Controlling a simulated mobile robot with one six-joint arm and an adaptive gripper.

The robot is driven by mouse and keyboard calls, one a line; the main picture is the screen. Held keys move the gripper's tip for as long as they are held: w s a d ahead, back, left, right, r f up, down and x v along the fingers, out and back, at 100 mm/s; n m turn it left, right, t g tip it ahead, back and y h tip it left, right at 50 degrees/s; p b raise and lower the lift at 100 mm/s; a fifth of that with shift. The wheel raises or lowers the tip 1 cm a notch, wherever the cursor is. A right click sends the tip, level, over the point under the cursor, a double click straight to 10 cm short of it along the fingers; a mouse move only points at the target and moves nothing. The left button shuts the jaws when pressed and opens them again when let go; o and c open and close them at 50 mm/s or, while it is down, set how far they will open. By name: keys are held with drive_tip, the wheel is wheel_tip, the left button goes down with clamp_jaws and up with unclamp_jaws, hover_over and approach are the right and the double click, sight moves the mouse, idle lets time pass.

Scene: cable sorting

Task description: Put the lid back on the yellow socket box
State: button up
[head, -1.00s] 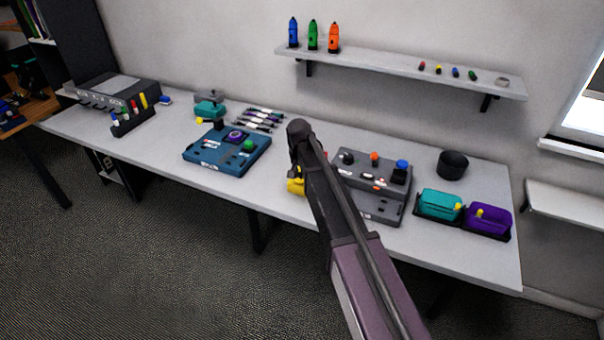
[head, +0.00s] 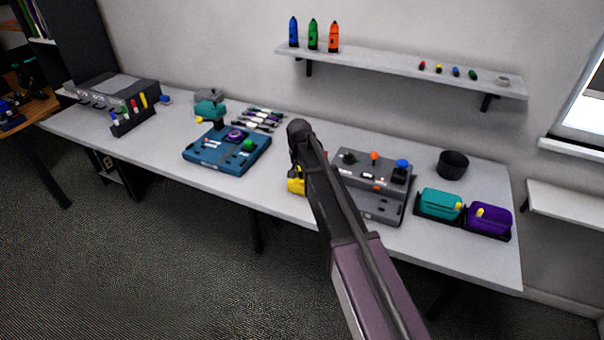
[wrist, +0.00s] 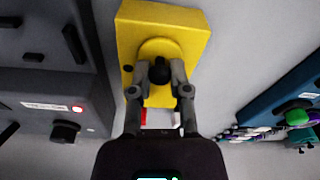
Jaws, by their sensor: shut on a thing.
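The yellow socket box (wrist: 190,35) fills the upper middle of the wrist view. In the head view its yellow edge (head: 296,182) shows just left of my arm, which hides the rest. A round yellow lid (wrist: 152,52) with a black knob (wrist: 159,70) is over the box face, between my fingers and the box. My gripper (wrist: 160,76) is shut on the lid by its knob. I cannot tell whether the lid is seated or held slightly above the box. My gripper's fingertips are hidden in the head view.
A grey panel (head: 383,203) with knobs stands close right of the box; it is at left in the wrist view (wrist: 50,85). A blue panel (head: 226,162) lies to the left. Teal (head: 440,203) and purple (head: 488,219) containers sit farther right. Bare table separates the blue panel and box.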

drive_tip(key=o, duration=0.8)
drive_tip(key=o, duration=0.5)
drive_tip(key=shift+r, duration=0.1)
drive_tip(key=shift+r+p, duration=3.45)
drive_tip(key=shift+p, duration=0.1)
clamp_jaws()
